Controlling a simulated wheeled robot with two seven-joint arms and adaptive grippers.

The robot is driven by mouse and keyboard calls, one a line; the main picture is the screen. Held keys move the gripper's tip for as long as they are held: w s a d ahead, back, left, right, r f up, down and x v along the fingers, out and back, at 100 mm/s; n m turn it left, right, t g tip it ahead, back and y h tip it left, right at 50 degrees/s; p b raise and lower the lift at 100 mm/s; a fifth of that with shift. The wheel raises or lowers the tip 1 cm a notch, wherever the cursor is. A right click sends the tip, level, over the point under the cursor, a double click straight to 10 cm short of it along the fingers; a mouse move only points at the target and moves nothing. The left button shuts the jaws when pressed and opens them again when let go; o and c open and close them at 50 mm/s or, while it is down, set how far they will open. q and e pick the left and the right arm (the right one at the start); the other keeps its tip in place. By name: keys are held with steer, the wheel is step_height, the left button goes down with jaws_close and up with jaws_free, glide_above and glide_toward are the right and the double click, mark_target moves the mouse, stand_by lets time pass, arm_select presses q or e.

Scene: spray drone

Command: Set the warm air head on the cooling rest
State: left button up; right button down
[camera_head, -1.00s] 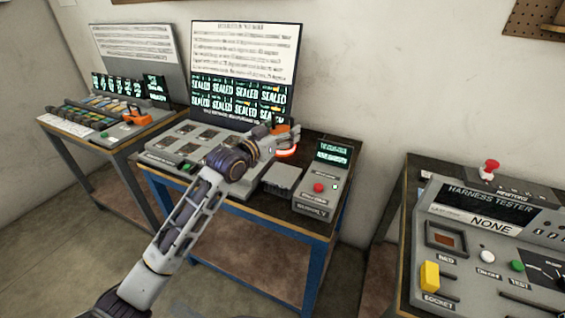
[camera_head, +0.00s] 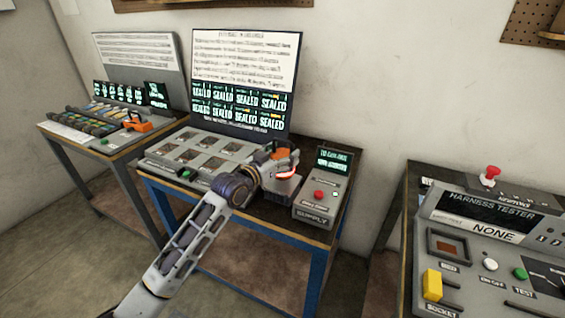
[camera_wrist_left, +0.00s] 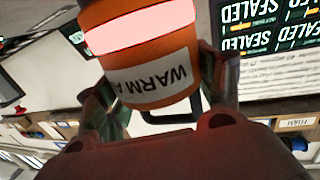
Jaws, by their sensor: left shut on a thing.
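The warm air head (camera_wrist_left: 150,50) is an orange cylinder with a glowing pale red band and a white label reading "WARM A", the rest cut off. It fills the upper middle of the left wrist view. My left gripper (camera_head: 280,165) is shut on it, a finger at each side. In the head view the head's glowing rim (camera_head: 287,175) shows at the gripper, over the right part of the middle bench. A grey block (camera_head: 283,190), perhaps the cooling rest, is mostly hidden beneath; I cannot tell whether they touch. My right gripper is out of view.
A grey supply box (camera_head: 322,200) with a red button stands just right of the gripper. A panel of several covered cells (camera_head: 190,150) lies left. A tall "SEALED" screen (camera_head: 240,108) stands behind. The harness tester (camera_head: 490,215) is on the right bench.

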arm_select(q)
steer(key=shift+f, duration=1.25)
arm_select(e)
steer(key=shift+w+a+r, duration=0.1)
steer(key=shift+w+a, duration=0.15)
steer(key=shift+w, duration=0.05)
arm_select(q)
steer(key=o, duration=1.1)
steer(key=shift+f, duration=0.25)
steer(key=o, duration=0.4)
steer(key=shift+o, duration=0.2)
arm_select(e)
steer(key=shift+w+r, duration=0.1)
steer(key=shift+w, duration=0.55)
arm_select(q)
steer(key=shift+r, duration=0.1)
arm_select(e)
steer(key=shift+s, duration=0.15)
